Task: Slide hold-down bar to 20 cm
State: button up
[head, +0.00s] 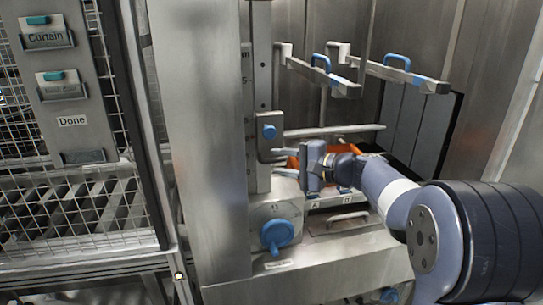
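The hold-down bar (340,131) is a thin grey horizontal rod. It seems to run right from a bracket (264,143) with a blue knob (269,131) on an upright post. The post carries a dark scale (247,100); its figures are too small to read surely, so I cannot tell the bar's height. My gripper (276,162) is at the lower right of the bracket, below the bar, pointing left. Its two fingers look apart, one above the other. I cannot tell whether they touch the bracket.
A blue rotary knob (276,234) sits on a dial below. A wire cage (75,200) stands left.

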aim_at(275, 161)
jog(key=shift+p+x, duration=0.35)
jog(key=shift+x, duration=1.3)
grip_shut()
